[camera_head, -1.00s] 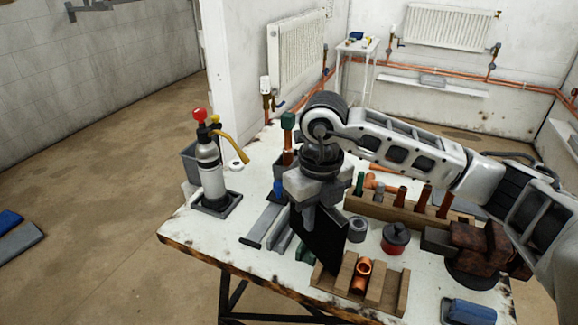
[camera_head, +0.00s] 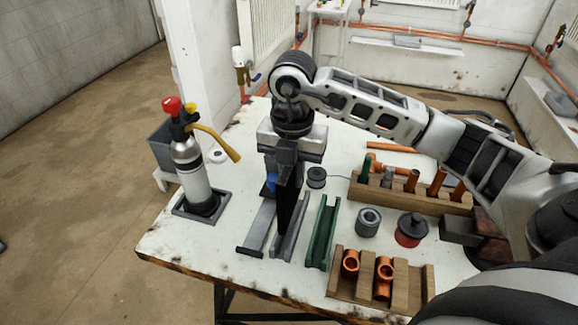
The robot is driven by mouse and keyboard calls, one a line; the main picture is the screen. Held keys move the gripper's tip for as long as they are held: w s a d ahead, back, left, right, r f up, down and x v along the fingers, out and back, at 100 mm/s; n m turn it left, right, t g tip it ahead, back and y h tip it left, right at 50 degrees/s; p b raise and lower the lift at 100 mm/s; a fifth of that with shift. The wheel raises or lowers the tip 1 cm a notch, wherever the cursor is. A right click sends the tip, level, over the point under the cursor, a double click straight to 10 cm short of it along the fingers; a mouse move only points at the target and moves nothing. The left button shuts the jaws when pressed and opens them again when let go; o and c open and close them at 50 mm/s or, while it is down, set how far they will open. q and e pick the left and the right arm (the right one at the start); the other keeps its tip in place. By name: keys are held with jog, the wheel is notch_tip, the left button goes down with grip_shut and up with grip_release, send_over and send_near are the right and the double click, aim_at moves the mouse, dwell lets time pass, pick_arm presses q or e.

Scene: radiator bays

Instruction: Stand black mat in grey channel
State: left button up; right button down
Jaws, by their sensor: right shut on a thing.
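The black mat (camera_head: 286,209) hangs upright under my right gripper (camera_head: 286,172), which is shut on its upper part. I see the mat nearly edge-on. Its lower end is at the grey channel (camera_head: 293,238), in line with it. I cannot tell whether the mat rests on the channel floor or is just above it. The gripper and mat hide the far part of the channel. My left gripper is not in view.
A green channel (camera_head: 322,234) lies close to the right and a grey bar (camera_head: 258,229) close to the left. A torch on a gas bottle (camera_head: 191,172) stands at the left. A wooden rack with copper fittings (camera_head: 338,278) is at front right.

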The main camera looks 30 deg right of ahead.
notch_tip(320, 180, down, 3)
jog(key=shift+f+b, duration=0.1)
jog(key=shift+b, duration=0.85)
jog(key=shift+w+r+p, duration=0.1)
jog(key=shift+r+p, duration=0.2)
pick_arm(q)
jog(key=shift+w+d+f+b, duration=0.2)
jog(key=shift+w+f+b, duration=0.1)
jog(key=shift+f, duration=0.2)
pick_arm(e)
jog(key=shift+f, duration=0.35)
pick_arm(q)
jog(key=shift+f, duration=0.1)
pick_arm(e)
jog(key=shift+f, duration=0.2)
pick_arm(q)
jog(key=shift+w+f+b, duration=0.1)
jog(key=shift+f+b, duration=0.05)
jog(key=shift+b, duration=0.3)
pick_arm(e)
jog(key=shift+f, duration=0.35)
jog(key=shift+f+b, duration=1.15)
jog(key=shift+f, duration=0.35)
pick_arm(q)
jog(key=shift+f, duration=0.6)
